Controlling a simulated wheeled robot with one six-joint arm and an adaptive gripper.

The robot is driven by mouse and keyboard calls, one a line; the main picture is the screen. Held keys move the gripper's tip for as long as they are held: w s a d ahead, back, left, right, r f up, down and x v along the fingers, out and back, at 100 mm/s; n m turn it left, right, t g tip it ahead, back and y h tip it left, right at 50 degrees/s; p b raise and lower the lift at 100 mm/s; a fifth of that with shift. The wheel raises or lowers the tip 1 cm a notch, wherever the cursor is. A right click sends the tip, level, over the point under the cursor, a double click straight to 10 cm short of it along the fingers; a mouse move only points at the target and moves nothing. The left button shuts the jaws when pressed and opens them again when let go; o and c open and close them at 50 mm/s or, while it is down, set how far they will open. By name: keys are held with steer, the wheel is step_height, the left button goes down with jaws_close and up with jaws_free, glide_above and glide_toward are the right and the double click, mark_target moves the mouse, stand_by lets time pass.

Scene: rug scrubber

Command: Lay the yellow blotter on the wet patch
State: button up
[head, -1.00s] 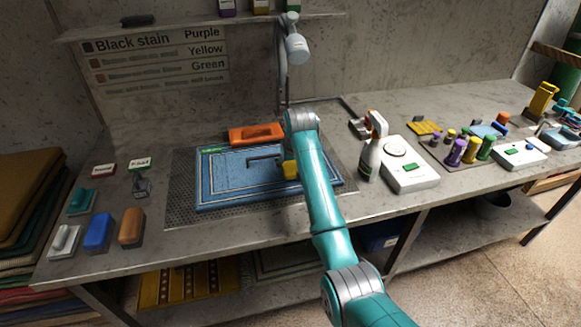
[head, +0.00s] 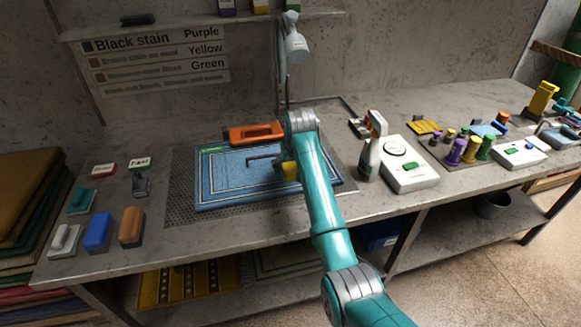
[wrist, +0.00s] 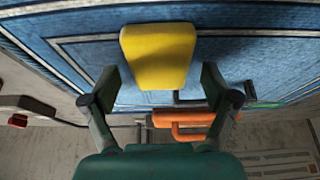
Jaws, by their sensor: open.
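The yellow blotter (wrist: 158,55) lies on the blue rug (wrist: 75,65), close in front of my gripper (wrist: 161,74). In the wrist view one open finger stands on each side of its near end, with gaps showing. In the head view the blotter (head: 289,170) shows as a small yellow block at the right part of the rug (head: 235,185), partly hidden by my arm. A darker area of rug shows beside the right finger; I cannot tell whether it is the wet patch or shadow.
An orange tool (head: 255,133) lies at the rug's back edge. A dark bent handle (head: 264,158) is close left of the blotter. A spray bottle (head: 369,150) and a white device (head: 407,172) stand right of my arm. Brushes and sponges (head: 97,232) are at the left.

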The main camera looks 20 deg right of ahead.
steer(key=v, duration=1.1)
steer(key=shift+s+r, duration=0.2)
steer(key=shift+r, duration=0.05)
